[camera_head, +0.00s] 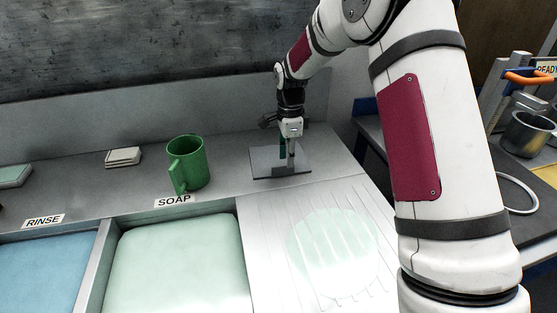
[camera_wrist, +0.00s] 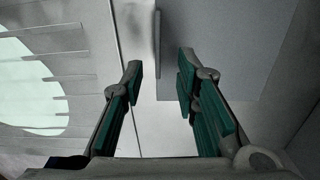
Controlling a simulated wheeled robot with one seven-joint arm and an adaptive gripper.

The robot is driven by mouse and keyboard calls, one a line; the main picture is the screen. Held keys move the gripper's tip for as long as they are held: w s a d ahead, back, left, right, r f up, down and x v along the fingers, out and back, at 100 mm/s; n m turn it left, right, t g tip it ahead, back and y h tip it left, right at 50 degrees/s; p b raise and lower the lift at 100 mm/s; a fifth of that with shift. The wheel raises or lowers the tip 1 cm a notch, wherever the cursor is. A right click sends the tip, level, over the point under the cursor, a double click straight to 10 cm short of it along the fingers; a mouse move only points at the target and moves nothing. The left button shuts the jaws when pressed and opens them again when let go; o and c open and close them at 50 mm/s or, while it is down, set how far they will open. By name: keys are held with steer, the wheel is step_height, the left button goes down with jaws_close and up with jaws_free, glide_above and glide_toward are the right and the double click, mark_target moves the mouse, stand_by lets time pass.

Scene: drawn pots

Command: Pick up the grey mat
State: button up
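The grey mat (camera_head: 262,163) is a flat, thin square lying on the grey counter to the right of the green mug in the head view. In the wrist view the mat (camera_wrist: 235,45) is the darker grey sheet at the upper right, and its left edge runs between my fingertips. My gripper (camera_head: 288,162) points down over the mat in the head view. In the wrist view my gripper (camera_wrist: 160,62) has its two green-padded fingers apart, one on either side of that edge. I cannot tell whether the fingers touch the mat.
A green mug (camera_head: 188,163) stands left of the mat. A small pale block (camera_head: 123,157) lies further left. In front are a pale green soap basin (camera_head: 180,265), a blue rinse basin (camera_head: 40,270) and a ridged drainboard (camera_head: 265,225). A metal pot (camera_head: 526,135) stands far right.

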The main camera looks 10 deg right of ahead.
step_height(320, 180, down, 4)
steer(key=shift+s+a+p, duration=0.1)
steer(key=shift+p, duration=0.2)
jaws_close()
steer(key=shift+r, duration=0.15)
steer(key=shift+r, duration=0.6)
step_height(320, 180, up, 2)
steer(key=shift+r+b, duration=0.15)
steer(key=shift+b, duration=0.3)
steer(key=s, duration=1)
steer(key=s+r, duration=0.1)
steer(key=s, duration=0.5)
steer(key=shift+d+r, duration=0.1)
steer(key=shift+d, duration=0.15)
